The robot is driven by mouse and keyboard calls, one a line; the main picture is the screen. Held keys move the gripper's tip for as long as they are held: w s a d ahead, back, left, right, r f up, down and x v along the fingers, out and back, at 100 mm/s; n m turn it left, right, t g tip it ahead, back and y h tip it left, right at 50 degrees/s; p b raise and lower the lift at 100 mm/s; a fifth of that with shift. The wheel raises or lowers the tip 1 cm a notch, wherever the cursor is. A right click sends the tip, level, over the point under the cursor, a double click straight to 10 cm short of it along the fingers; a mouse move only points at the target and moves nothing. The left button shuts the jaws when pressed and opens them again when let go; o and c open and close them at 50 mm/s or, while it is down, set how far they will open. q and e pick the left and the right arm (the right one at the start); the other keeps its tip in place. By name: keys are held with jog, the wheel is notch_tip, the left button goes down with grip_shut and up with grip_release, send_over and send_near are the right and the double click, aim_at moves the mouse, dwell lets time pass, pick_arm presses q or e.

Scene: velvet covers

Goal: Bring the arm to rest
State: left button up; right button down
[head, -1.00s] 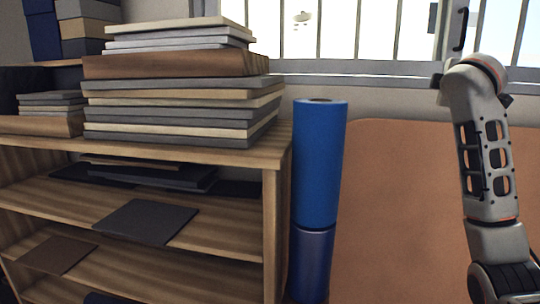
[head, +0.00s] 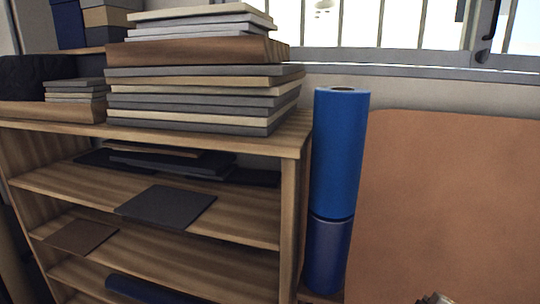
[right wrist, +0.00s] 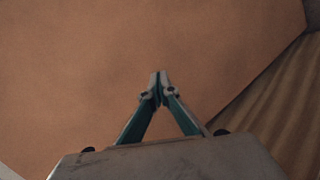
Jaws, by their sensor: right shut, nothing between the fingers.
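My right gripper (right wrist: 159,86) shows in the right wrist view with its teal fingers meeting at the tips, shut and empty. A plain orange-brown surface lies beyond the fingertips; I cannot tell how far away it is. In the head view only a small piece of what looks like my right arm (head: 436,298) shows at the bottom edge, in front of the brown panel (head: 455,200). My left gripper is not in view.
A wooden shelf unit (head: 292,215) fills the left, with stacked boards (head: 200,100) on top and flat dark sheets (head: 166,206) inside. A tall blue roll (head: 338,150) stands between it and the panel. A barred window (head: 400,72) is behind.

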jog(key=s+a+f+m+g, duration=0.1)
jog(key=s+f, duration=0.4)
jog(key=s, duration=0.5)
jog(key=s+a+f+m+g, duration=0.15)
jog(key=s+f, duration=0.35)
jog(key=s, duration=0.6)
jog(key=w+a+f+m+t+y, duration=0.1)
jog(key=a+f+m+t+y, duration=0.1)
jog(key=a+f+y, duration=0.5)
jog(key=a+f, duration=0.6)
jog(key=f, duration=0.3)
jog(key=shift+w+a+m+t, duration=0.25)
jog(key=shift+m+t, duration=0.1)
jog(key=c, duration=2.2)
grip_release()
jog(key=shift+s+a+f, duration=0.1)
jog(key=shift+a+f, duration=0.05)
jog(key=shift+a, duration=0.05)
